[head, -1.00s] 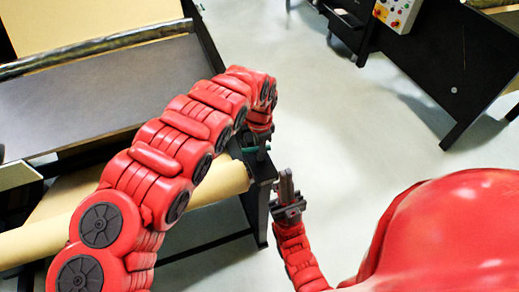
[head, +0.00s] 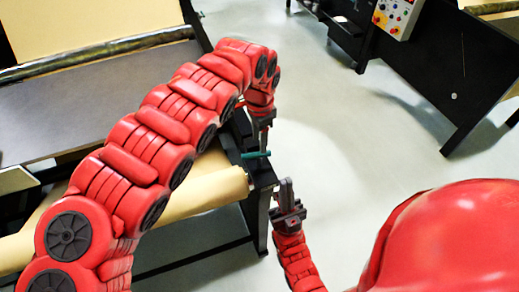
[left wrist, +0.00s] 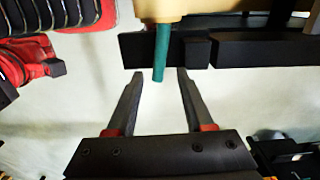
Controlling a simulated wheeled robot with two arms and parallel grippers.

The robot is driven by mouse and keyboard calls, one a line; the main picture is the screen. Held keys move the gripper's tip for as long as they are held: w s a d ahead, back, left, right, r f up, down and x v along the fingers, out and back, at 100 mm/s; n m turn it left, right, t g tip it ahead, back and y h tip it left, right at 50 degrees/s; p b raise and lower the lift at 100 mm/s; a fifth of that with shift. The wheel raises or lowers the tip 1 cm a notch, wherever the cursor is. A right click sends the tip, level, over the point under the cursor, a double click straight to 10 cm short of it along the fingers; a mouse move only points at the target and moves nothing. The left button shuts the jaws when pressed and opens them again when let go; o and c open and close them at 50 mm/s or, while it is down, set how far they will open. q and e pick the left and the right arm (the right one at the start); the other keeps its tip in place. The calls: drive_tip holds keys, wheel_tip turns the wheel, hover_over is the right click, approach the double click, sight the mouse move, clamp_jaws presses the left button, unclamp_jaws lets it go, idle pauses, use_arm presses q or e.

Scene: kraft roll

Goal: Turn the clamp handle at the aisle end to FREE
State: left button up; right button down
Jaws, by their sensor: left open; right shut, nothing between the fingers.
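The clamp handle is a teal-green bar (head: 256,154) at the aisle end of the kraft roll (head: 205,193). In the left wrist view the handle (left wrist: 161,52) points down from the roll, its lower end between the fingertips. My left gripper (head: 262,132) is open just above the handle in the head view; in the left wrist view its fingers (left wrist: 160,71) stand one on each side, with gaps visible. My right gripper (head: 286,190) is shut and empty, to the lower right of the handle. FREE markings are not readable.
The black stand (head: 260,205) supports the roll end, beside a dark flat table surface (head: 90,105). A black machine with a button panel (head: 398,15) stands at the upper right. Pale floor (head: 330,110) lies open between them.

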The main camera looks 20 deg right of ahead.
use_arm(q)
wheel_tip(320, 180, up, 10)
drive_tip(key=b, duration=0.2)
drive_tip(key=shift+f, duration=0.25)
